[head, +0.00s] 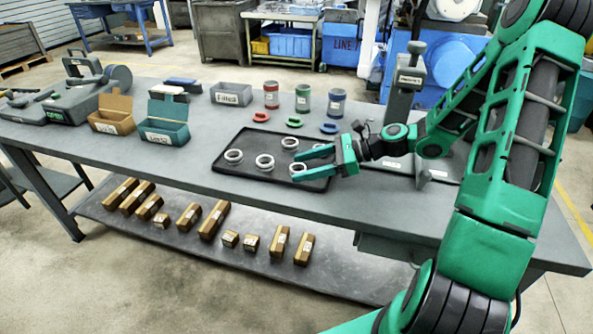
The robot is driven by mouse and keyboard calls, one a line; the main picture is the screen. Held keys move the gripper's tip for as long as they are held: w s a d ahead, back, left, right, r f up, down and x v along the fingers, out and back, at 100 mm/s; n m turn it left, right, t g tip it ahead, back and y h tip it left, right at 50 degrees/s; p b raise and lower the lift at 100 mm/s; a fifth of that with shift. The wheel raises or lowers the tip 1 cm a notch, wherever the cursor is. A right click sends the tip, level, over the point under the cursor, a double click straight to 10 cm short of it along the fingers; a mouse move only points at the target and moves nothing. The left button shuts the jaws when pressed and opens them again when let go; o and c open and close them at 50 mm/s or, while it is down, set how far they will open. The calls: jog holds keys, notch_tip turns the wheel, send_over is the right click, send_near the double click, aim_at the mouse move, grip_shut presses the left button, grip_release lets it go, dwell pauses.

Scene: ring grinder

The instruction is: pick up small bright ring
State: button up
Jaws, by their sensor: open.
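Several bright metal rings lie apart on a black tray (225,165) on the grey workbench. One ring (233,156) is at the left, one ring (265,162) in the middle, and one ring (289,143) at the back. Another ring (297,168) is at the right, partly hidden by my gripper. Their sizes look close, and I cannot tell which is the small one. My gripper (305,163) is open, with its two green fingers pointing left over the right part of the tray. Nothing shows between the fingertips except the tray and part of the right ring.
Red (261,117), green (293,122) and blue (329,128) pieces lie behind the tray, before matching cans. A tan bin (112,122) and a teal bin (167,130) stand left. A grey upright machine (405,85) stands behind my wrist. The bench between bins and tray is clear.

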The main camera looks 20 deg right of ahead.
jog(key=shift+a, duration=0.1)
jog(key=shift+c, duration=0.6)
jog(key=c, duration=1)
jog(key=shift+r, duration=0.15)
